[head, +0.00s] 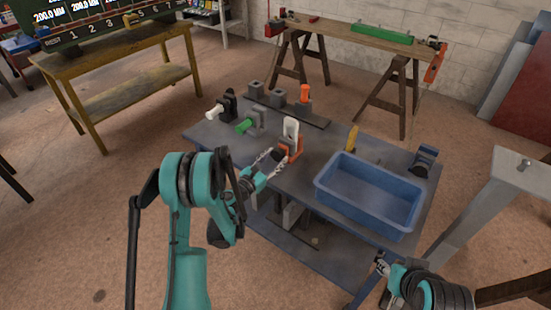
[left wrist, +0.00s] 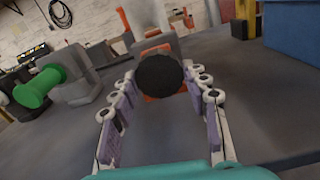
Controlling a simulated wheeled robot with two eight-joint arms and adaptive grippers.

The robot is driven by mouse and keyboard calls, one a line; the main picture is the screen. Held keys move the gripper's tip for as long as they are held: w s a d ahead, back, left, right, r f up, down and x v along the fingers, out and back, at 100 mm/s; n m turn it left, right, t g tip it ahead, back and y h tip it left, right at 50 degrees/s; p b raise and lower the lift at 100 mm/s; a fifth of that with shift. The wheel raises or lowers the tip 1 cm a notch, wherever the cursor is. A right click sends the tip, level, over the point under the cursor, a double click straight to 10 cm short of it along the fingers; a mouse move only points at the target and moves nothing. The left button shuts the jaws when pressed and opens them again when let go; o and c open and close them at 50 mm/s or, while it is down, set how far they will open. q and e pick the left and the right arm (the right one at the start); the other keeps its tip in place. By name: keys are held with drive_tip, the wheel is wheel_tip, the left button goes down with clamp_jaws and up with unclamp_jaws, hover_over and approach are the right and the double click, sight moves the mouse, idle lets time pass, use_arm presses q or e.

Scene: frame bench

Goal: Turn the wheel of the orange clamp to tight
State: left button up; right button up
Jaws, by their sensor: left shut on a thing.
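The orange clamp (head: 291,146) stands on the blue-grey bench, with a pale upright part at its back. In the left wrist view its round black wheel (left wrist: 159,76) faces me and hides much of the orange body (left wrist: 184,51) behind it. My left gripper (head: 275,158) reaches the clamp from the front left. In the left wrist view its fingers (left wrist: 160,92) lie on both sides of the wheel and are shut on it. My right arm shows at the lower right of the head view; its gripper (head: 382,267) is small and partly hidden, apart from the clamp.
A clamp with a green wheel (head: 243,126) and one with a white wheel (head: 214,112) stand left of the orange clamp. A blue bin (head: 364,212) fills the bench's right side. A yellow item (head: 352,138) and a dark blue vise (head: 425,160) stand behind it.

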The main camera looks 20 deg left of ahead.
use_arm(q)
drive_tip(key=shift+c, duration=0.9)
